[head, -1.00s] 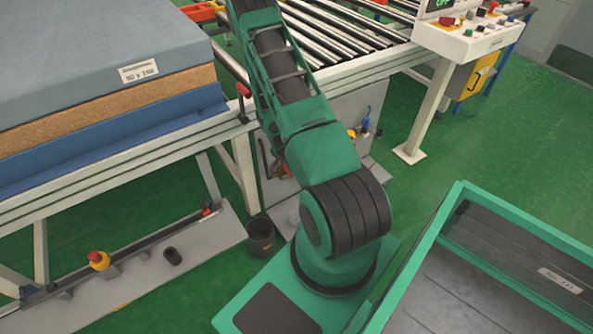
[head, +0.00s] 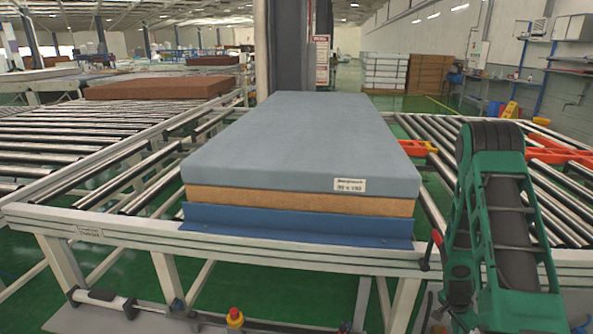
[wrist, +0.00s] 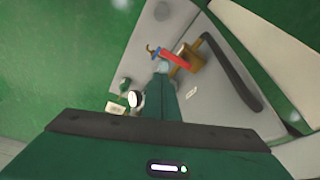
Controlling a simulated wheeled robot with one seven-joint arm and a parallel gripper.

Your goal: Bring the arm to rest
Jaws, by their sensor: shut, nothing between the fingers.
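My green arm (head: 508,235) stands at the right of the head view, folded at a black ribbed joint near its top. It is to the right of the mattress stack and apart from it in the picture. My gripper (wrist: 160,122) shows in the wrist view as a wide dark green body with a black front edge and a small lit indicator. It is shut and holds nothing. It cannot be made out in the head view. Below it in the wrist view is a grey panel (wrist: 215,75) with small red, blue and brown fittings.
A grey-blue mattress (head: 300,140) lies on a tan layer (head: 300,200) and a blue base (head: 300,225) on the white-framed conveyor (head: 120,228). Rollers lie on both sides. An orange-red part (head: 560,150) is behind my arm. A brown slab (head: 160,87) lies back left.

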